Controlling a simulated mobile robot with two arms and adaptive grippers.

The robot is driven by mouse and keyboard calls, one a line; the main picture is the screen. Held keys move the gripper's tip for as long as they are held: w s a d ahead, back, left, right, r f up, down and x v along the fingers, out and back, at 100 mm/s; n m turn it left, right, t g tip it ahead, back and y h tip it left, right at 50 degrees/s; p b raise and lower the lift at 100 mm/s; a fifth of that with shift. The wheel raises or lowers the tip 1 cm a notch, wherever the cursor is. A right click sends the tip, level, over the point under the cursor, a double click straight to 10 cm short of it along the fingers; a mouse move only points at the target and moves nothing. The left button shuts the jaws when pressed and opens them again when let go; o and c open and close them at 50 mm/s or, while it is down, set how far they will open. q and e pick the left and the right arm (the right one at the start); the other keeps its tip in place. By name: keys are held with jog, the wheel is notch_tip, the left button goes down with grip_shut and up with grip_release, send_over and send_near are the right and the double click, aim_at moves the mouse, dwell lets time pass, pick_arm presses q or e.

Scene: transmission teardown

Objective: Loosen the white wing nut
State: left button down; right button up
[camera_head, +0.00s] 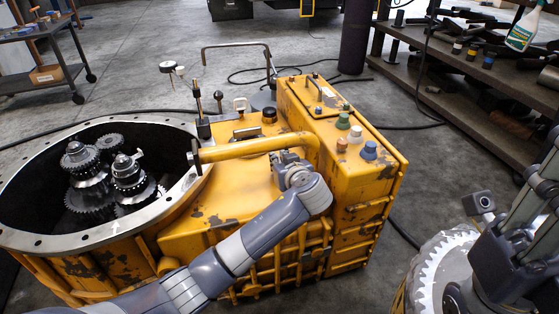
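The yellow transmission housing (215,225) fills the middle of the view. A white, cap-like piece (355,134) stands in a group of coloured pieces on its right-hand box. Another small white piece (240,104) stands on the deck near the back. Both are too small to tell for certain which is the wing nut. My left gripper (284,158) is over the housing, between these pieces and touching neither as far as I see. Its fingers are largely hidden by its wrist. My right gripper (468,297) is low at the right edge, its fingertips unclear.
The open round casing (110,235) holds dark gears (88,180). A large toothed ring (432,270) lies below my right arm. A shelf (475,75) stands back right.

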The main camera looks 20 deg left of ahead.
pick_arm(q)
jog(key=c, duration=1.7)
grip_release()
jog(key=shift+o, duration=0.2)
jog(key=v, duration=1.2)
